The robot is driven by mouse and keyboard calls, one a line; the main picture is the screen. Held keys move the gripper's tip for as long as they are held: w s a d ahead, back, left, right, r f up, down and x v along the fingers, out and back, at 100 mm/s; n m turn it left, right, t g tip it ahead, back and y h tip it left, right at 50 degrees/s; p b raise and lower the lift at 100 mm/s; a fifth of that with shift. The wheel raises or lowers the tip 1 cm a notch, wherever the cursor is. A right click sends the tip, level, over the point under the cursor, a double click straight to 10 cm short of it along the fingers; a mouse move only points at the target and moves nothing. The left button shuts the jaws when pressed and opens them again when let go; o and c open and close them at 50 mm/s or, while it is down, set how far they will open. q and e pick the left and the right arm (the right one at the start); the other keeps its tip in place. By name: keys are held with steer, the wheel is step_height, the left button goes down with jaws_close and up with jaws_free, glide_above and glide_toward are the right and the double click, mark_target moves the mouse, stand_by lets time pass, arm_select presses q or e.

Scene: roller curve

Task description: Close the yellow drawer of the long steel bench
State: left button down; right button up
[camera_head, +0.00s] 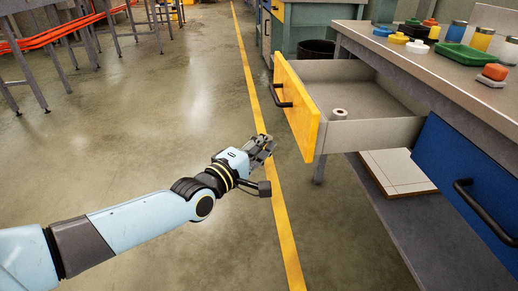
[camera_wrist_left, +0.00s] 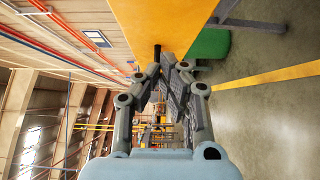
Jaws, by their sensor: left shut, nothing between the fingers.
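The yellow drawer (camera_head: 297,108) of the long steel bench (camera_head: 420,62) is pulled well out, with its grey inside showing. A small pale roll (camera_head: 339,114) lies in it. Its black handle (camera_head: 281,96) is on the yellow front. My left gripper (camera_head: 268,142) is shut and empty, to the left of the drawer front and near its lower edge. In the left wrist view the yellow front (camera_wrist_left: 165,25) fills the top, beyond the shut fingers (camera_wrist_left: 170,62); I cannot tell whether they touch it. My right gripper is not in view.
A blue drawer (camera_head: 470,180) with a black handle sits at the right. Several coloured pots, a green tray (camera_head: 463,55) and jars stand on the bench top. A pale board (camera_head: 398,172) lies on the lower shelf.

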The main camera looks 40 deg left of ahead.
arm_select(q)
steer(key=w, duration=0.2)
steer(key=w+d, duration=0.1)
steer(key=w, duration=0.2)
steer(key=w+d+b, duration=0.1)
steer(key=w, duration=0.1)
steer(key=shift+w+d, duration=0.1)
steer(key=shift+w, duration=0.25)
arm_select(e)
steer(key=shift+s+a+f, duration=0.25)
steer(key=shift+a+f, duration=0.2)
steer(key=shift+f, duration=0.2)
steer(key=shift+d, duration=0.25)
